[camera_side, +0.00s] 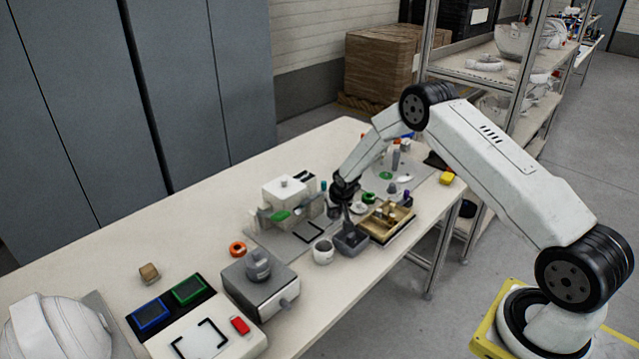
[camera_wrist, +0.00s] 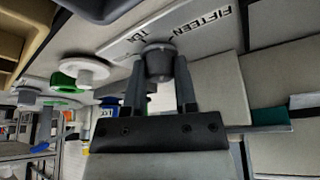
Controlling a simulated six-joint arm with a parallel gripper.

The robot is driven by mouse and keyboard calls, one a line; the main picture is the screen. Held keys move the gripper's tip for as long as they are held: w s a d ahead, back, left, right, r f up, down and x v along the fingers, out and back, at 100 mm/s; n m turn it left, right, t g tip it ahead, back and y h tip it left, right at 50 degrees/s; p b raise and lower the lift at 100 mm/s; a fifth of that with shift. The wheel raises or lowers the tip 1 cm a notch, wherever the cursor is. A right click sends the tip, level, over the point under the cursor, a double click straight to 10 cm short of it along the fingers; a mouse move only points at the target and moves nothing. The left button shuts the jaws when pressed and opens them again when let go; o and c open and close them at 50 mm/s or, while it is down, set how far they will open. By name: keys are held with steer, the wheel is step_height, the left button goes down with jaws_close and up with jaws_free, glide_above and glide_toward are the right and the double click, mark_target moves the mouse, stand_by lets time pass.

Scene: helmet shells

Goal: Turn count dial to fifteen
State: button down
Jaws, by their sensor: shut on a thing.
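The count dial is a dark grey round knob (camera_wrist: 158,64) on a pale panel (camera_wrist: 205,38) in the wrist view. The panel carries the printed words FIFTEEN (camera_wrist: 205,20) and TEN (camera_wrist: 131,32), in different places near the knob. My gripper (camera_wrist: 159,82) is shut on the knob, one finger on each side. I cannot tell which mark the dial points to. In the side view my gripper (camera_side: 344,190) is low over the table beside the white machine (camera_side: 285,190), and the dial cannot be made out there.
A wooden divided tray (camera_side: 386,222), a grey bin (camera_side: 350,239) and a white cup (camera_side: 323,251) stand close to my gripper. A grey box with a knob (camera_side: 260,285) and a white helmet shell (camera_side: 55,325) are farther left. The table's back left is bare.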

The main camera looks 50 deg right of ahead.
mark_target(335, 225)
steer(key=shift+m+g+h, duration=0.3)
steer(key=shift+m+h, duration=0.1)
steer(key=shift+m, duration=1.4)
steer(key=shift+c, duration=2)
jaws_free()
steer(key=shift+r, duration=0.1)
steer(key=shift+a+v, duration=0.2)
steer(key=shift+v, duration=3.35)
steer(key=shift+a+r, duration=0.1)
steer(key=shift+r, duration=0.1)
